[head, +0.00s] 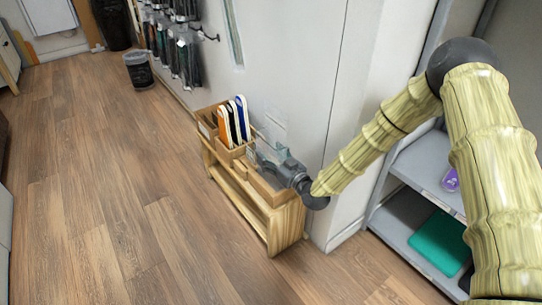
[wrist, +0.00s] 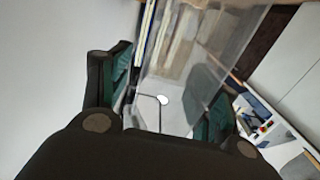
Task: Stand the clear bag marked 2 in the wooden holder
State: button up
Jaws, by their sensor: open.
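The wooden holder (head: 286,224) is a light wooden stand against the white wall, with open compartments along its top. The clear bag (head: 263,150) shows faintly as a see-through sheet at its right-hand compartment, partly covered by my gripper (head: 272,163). In the wrist view the clear bag (wrist: 232,45) stretches up between and beyond the fingers of my gripper (wrist: 165,96). The jaws are apart, one on each side of it. I cannot read the mark 2, and the bag's lower edge is hidden, so I cannot tell how it rests.
Dark packs (head: 186,55) hang on the wall behind. A grey shelf (head: 425,165) with a teal item (head: 440,245) stands at right. The wooden floor at left is clear.

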jog(key=shift+s+d, duration=0.1)
jog(key=v, duration=1.1)
jog(key=shift+s+d, duration=0.2)
jog(key=shift+s, duration=0.1)
jog(key=shift+f, duration=0.1)
dwell(0.3)
